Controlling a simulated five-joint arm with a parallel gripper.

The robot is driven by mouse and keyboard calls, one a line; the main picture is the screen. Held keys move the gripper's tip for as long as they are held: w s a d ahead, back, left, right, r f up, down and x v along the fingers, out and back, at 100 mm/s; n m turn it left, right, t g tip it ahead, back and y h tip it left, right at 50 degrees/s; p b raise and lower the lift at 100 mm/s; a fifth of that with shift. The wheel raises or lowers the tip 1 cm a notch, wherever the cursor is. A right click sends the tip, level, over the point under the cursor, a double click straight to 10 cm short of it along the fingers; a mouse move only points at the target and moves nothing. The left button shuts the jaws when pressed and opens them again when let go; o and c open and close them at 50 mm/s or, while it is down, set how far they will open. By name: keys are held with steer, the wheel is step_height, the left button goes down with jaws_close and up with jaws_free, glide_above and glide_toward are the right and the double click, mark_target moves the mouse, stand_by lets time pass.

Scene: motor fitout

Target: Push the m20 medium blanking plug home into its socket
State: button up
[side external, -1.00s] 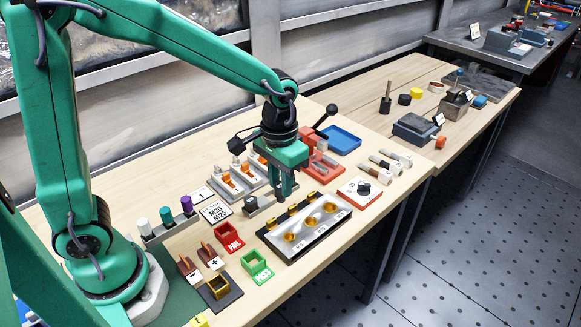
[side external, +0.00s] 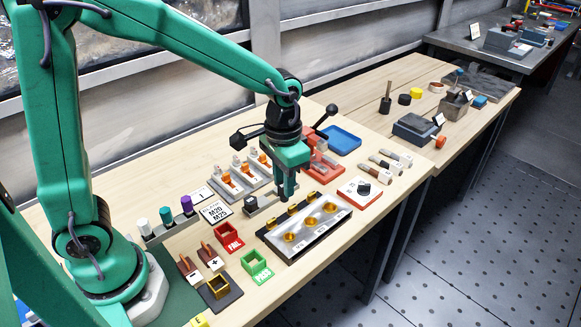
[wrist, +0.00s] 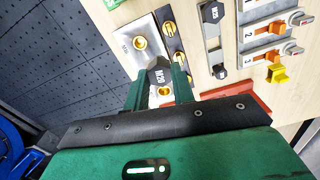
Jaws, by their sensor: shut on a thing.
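My gripper (side external: 287,195) points down over the bench, just behind the metal socket block (side external: 292,250) in the side view. In the wrist view, my gripper (wrist: 160,90) is shut on the dark hexagonal plug marked M20 (wrist: 158,76). The plug sits between the two green fingers, with its label facing the camera. The block (wrist: 127,42) has brass sockets. One socket (wrist: 139,43) shows open beyond the plug; another (wrist: 165,92) shows partly between the fingers. The plug appears apart from the sockets, though its lower end is hidden.
A grey holder (side external: 262,207) is close beside my fingers; a dark plug (wrist: 213,12) sits at its far end in the wrist view. Orange switches (side external: 239,172) and a red fixture (side external: 322,165) stand behind. A red FAIL bin (side external: 229,237) and green PASS bin (side external: 257,264) are to the left.

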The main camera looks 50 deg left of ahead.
steer(key=shift+w+d+f+m, duration=0.1)
steer(key=shift+w+d+m, duration=0.6)
steer(key=shift+m, duration=2)
steer(key=shift+w+d+f+m, duration=0.1)
steer(key=shift+w+d+m, duration=0.6)
steer(key=shift+m, duration=2)
steer(key=shift+w+d+m, duration=0.35)
steer(key=shift+w+m, duration=0.65)
steer(key=shift+m, duration=1.7)
steer(key=shift+f, duration=0.25)
glide_above(310, 224)
steer(key=shift+s+d+f, duration=0.15)
steer(key=shift+f, duration=1.2)
steer(key=shift+s+d+f, duration=0.1)
steer(key=shift+d+f, duration=0.05)
steer(key=shift+f, duration=1.15)
steer(key=shift+f, duration=1.5)
steer(key=o, duration=1)
